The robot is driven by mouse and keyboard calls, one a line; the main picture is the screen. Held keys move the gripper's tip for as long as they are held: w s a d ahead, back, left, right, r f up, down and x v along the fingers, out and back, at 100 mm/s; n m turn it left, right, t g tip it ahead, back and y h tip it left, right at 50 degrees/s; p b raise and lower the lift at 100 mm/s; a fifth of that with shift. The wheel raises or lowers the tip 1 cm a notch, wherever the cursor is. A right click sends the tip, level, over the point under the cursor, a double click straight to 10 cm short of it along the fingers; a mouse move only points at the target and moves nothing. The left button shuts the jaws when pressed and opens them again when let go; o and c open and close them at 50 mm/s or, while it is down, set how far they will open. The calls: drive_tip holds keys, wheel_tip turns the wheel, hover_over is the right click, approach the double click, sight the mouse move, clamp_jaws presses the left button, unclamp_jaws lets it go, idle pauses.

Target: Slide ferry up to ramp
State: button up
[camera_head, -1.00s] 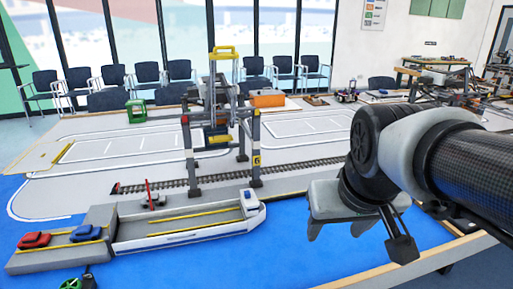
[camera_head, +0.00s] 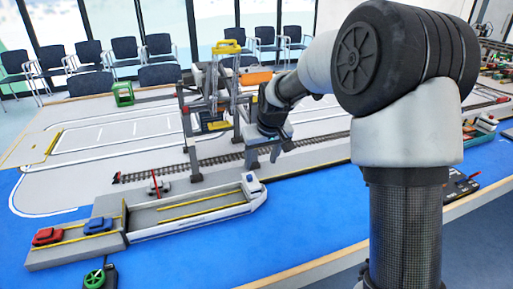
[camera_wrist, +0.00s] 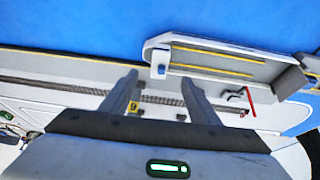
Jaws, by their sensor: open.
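The ferry (camera_head: 195,212) is a grey and white boat with yellow deck lines, lying on the blue surface along the grey quay. Its left end is close against the grey ramp (camera_head: 60,256); I cannot tell whether they touch. A red car (camera_head: 47,236) and a blue car (camera_head: 98,225) stand on the ramp. My gripper (camera_head: 270,158) is open and empty, raised behind and right of the ferry's bow. In the wrist view my gripper's two fingers (camera_wrist: 157,88) are apart, with the ferry (camera_wrist: 215,62) beyond them and the ramp (camera_wrist: 312,64) at the right edge.
A gantry crane (camera_head: 187,145) stands over the rail track (camera_head: 215,160) just left of my gripper. A red barrier post (camera_head: 155,182) stands behind the ferry. A green reel (camera_head: 95,278) lies in front of the ramp. Blue surface in front of the ferry is clear.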

sight(253, 184)
drive_tip(key=shift+w+a+f, duration=0.15)
drive_tip(key=shift+w+f, duration=0.25)
drive_tip(key=shift+w, duration=0.05)
drive_tip(key=b+x, duration=0.1)
drive_tip(key=x, duration=1.6)
drive_tip(key=shift+a+f, duration=0.1)
drive_tip(key=shift+f, duration=0.1)
clamp_jaws()
drive_tip(key=shift+o, duration=0.6)
unclamp_jaws()
drive_tip(key=shift+r, duration=0.15)
drive_tip(key=p+v, duration=0.1)
drive_tip(key=v, duration=1.6)
